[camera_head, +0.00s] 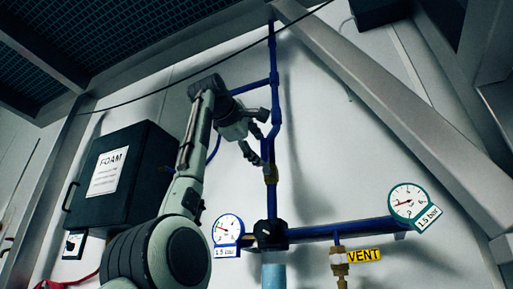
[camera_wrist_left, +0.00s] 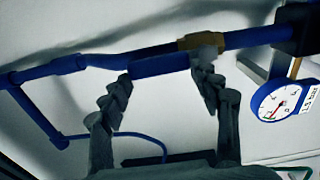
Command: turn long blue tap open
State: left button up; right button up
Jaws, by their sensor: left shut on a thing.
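The long blue tap (camera_head: 265,150) is on the vertical blue pipe, just above a brass valve body (camera_head: 270,174). In the left wrist view, its blue handle (camera_wrist_left: 160,66) lies between my fingertips, beside the brass body (camera_wrist_left: 201,42). My left gripper (camera_head: 260,139) reaches it from the left, one finger above and one below. In the wrist view, the left gripper (camera_wrist_left: 166,70) is shut on the handle, with a finger at each end. The fingers hide the handle's ends. My right gripper is in neither view.
A black FOAM box (camera_head: 117,176) hangs on the wall at left. Gauges (camera_head: 228,229) and (camera_head: 407,201) flank the horizontal blue pipe (camera_head: 340,231). A VENT tag (camera_head: 364,255) hangs below it. A grey diagonal beam (camera_head: 400,105) crosses at right.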

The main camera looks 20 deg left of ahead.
pick_arm(q)
jog(key=shift+r, duration=0.2)
jog(key=o, duration=1.7)
jog(key=shift+w+f, duration=0.1)
jog(key=shift+f, duration=0.05)
jog(key=s, duration=1.2)
jog(key=shift+a, duration=0.15)
